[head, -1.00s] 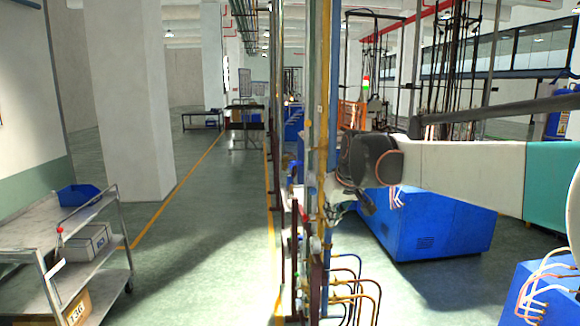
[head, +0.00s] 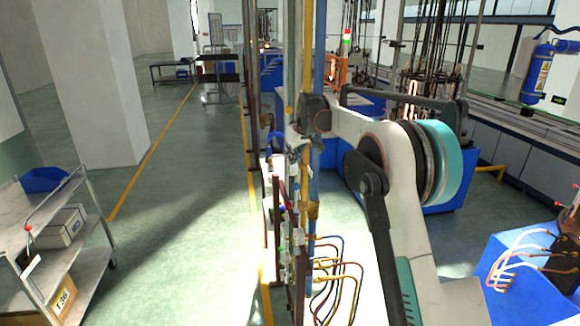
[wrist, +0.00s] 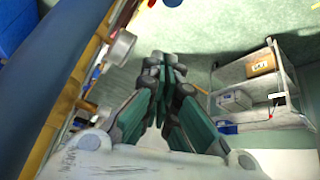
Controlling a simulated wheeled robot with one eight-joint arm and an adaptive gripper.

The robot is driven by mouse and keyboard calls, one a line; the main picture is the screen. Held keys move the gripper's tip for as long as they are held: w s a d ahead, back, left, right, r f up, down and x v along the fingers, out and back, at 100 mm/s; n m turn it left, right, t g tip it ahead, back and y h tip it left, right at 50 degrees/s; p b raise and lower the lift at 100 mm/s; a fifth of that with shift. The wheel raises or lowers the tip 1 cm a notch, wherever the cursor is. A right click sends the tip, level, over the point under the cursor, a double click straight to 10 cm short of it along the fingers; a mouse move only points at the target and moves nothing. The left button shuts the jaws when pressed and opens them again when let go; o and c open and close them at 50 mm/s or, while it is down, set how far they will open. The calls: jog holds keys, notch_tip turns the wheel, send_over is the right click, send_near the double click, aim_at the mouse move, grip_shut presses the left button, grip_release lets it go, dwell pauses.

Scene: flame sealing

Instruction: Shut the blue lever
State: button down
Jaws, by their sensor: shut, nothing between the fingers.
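My gripper (head: 297,146) is at the vertical pipes in the head view, small and partly merged with them. In the wrist view its fingers (wrist: 165,65) are shut together with nothing between them. A small blue piece (head: 276,139), which may be the blue lever, shows just left of my gripper in the head view. I cannot tell whether they touch or how the lever is turned. In the wrist view, a blue piece (wrist: 172,3) at the top edge lies beyond the fingertips, and I cannot tell whether it is the lever.
A blue pipe (wrist: 55,75) and a round grey fitting (wrist: 120,47) are close on the left in the wrist view. Coloured hoses (head: 330,270) hang low by the pipes. A metal cart (head: 75,245) stands at the left. The green floor (head: 190,220) between is clear.

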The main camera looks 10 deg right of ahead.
jog(key=shift+w, duration=0.2)
notch_tip(320, 180, down, 9)
jog(key=w+p, duration=0.1)
jog(key=p, duration=0.2)
jog(key=shift+w+d+f, duration=0.15)
jog(key=shift+w, duration=0.05)
dwell(0.7)
dwell(0.4)
